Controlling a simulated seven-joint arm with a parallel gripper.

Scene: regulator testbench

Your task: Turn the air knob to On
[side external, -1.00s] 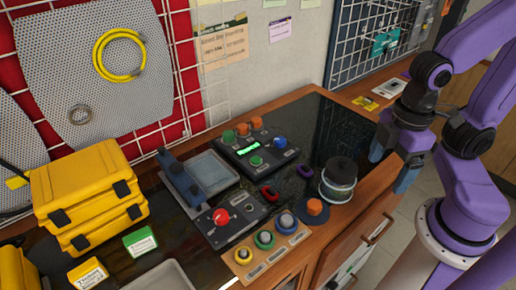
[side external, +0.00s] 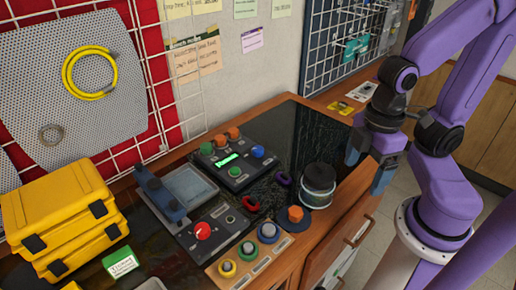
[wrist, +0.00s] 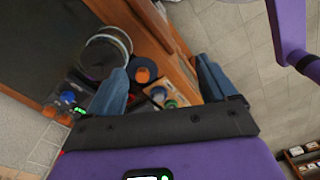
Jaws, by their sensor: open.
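Several knobs sit on the bench, and their labels are too small to read, so I cannot tell which is the air knob. A red knob (side external: 203,230) is on a dark panel (side external: 221,224). Yellow (side external: 227,268), green (side external: 249,249) and blue (side external: 268,231) ringed knobs sit on a wooden board (side external: 262,262). An orange knob (side external: 295,214) stands on a dark base right of them. A dark control box (side external: 236,178) with a green display carries orange, green and blue knobs. My gripper (side external: 368,168) is open and empty, right of the jar, apart from all knobs. In the wrist view, the gripper's blue fingers (wrist: 160,66) are spread.
A lidded jar (side external: 318,186) stands between my gripper and the knobs. Small red (side external: 251,203) and purple (side external: 283,179) items lie nearby. A grey tray (side external: 200,183), yellow cases (side external: 60,218) and a green-and-white box (side external: 121,262) are at left. The dark bench top behind the jar is clear.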

